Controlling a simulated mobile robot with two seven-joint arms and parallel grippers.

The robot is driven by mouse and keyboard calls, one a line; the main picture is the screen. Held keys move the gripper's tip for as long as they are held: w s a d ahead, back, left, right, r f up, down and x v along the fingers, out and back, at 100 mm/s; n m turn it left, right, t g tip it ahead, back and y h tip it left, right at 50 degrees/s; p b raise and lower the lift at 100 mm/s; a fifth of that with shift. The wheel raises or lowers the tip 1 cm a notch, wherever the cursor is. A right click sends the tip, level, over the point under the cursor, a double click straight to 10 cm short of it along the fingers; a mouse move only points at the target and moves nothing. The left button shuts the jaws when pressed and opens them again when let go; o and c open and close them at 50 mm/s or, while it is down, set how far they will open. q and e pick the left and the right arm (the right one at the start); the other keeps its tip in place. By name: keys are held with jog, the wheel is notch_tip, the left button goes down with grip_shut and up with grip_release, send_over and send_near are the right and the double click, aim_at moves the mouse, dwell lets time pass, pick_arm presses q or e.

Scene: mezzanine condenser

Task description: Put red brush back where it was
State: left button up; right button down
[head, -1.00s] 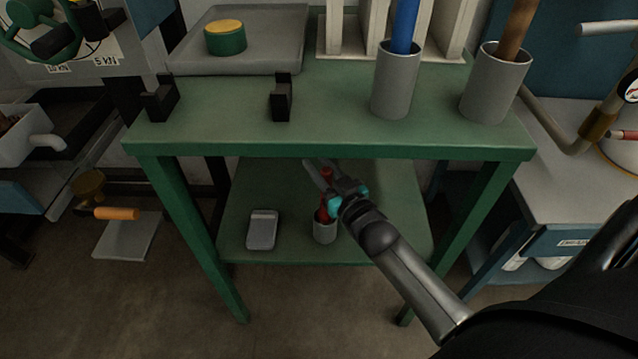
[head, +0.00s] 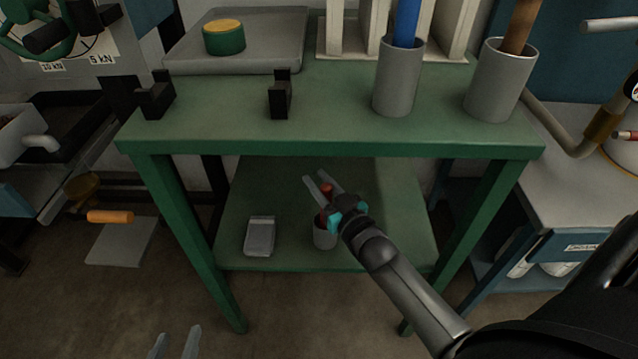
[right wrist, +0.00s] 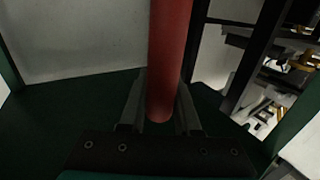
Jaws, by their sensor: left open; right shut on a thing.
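The red brush (head: 327,189) is upright at the lower shelf, between the fingers of my right gripper (head: 322,188). In the right wrist view its red handle (right wrist: 170,50) stands between the two fingers of the right gripper (right wrist: 162,105), which is shut on it. A small grey cup (head: 324,240) is on the lower shelf directly below the gripper. The brush's lower part shows at the cup's rim; I cannot tell how deep it is inside. My left gripper (head: 175,345) is open and empty at the bottom edge, low in front of the table.
The green table's top (head: 220,115) overhangs the lower shelf (head: 385,215). A grey box-like object (head: 260,236) lies on the shelf left of the cup. Two tall grey cups (head: 398,85) (head: 500,85) hold a blue and a brown handle. Black brackets (head: 281,95) stand on the top.

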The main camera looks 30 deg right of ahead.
jog(key=shift+f, duration=0.15)
jog(key=c, duration=0.6)
grip_release()
